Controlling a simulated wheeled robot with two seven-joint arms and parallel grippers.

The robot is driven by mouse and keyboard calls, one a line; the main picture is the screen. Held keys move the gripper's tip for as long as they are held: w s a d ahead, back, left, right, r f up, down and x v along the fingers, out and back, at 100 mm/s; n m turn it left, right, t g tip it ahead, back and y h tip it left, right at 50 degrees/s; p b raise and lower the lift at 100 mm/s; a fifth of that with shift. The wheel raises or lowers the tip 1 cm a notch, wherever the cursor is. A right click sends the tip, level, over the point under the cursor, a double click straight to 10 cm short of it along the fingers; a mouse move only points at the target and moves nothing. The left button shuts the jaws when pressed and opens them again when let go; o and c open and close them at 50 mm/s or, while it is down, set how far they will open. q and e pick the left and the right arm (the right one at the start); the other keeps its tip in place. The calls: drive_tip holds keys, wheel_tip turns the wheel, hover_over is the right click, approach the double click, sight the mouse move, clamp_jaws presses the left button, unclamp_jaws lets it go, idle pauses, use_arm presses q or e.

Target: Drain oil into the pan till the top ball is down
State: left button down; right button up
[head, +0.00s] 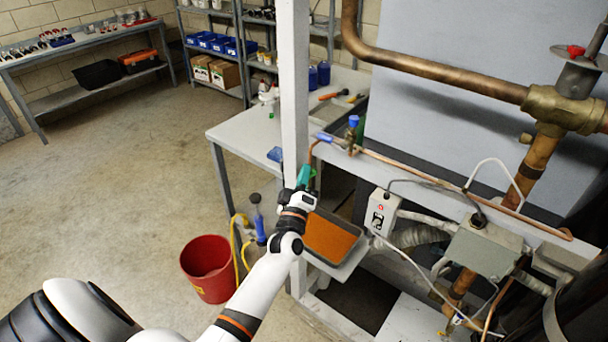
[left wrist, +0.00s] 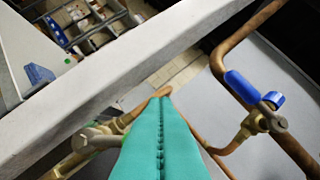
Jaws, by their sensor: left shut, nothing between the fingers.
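My left gripper (head: 304,175) has teal fingers, which are shut with nothing between them. It is beside the white post, above and left of the pan. In the left wrist view, the shut fingers (left wrist: 160,100) point toward a copper pipe, with a brass valve (left wrist: 95,137) partly behind them on the left. A blue-handled valve (left wrist: 255,95) is on the right, apart from the fingers. In the head view, a blue-topped valve (head: 353,123) is on the rail. A shallow grey pan (head: 346,268) with an orange-brown inside sits below. I cannot make out any indicator balls. My right gripper is out of view.
The white post (head: 294,80) stands close to my left gripper. A red bucket (head: 207,268) is on the floor, near a blue-and-yellow item. A grey control box (head: 482,247), cables and copper pipes fill the right side. A workbench (head: 245,135) is behind; the left floor is open.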

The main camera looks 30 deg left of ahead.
use_arm(q)
drive_tip(key=shift+d+f+m+b, duration=0.15)
drive_tip(key=shift+m+b, duration=0.25)
drive_tip(key=shift+d+f+m+t+h+b, duration=0.1)
drive_tip(key=shift+m+t+h+b, duration=0.2)
drive_tip(key=shift+m+t+b, duration=0.1)
drive_tip(key=shift+s+d+f+m+t+h+b, duration=0.1)
drive_tip(key=shift+d+f+m+t+h+b, duration=0.45)
drive_tip(key=shift+m+h+b, duration=1.4)
drive_tip(key=shift+d+f+m+t+h+b, duration=0.35)
drive_tip(key=shift+f+m+h+b, duration=0.55)
drive_tip(key=shift+m, duration=1.95)
drive_tip(key=shift+s+d+f+m+t+h+b, duration=0.1)
drive_tip(key=shift+d+f+m+t+h+b, duration=0.3)
drive_tip(key=shift+m+h+b, duration=1.65)
drive_tip(key=shift+m, duration=0.65)
drive_tip(key=shift+w+r+p, duration=0.1)
drive_tip(key=shift+p, duration=0.25)
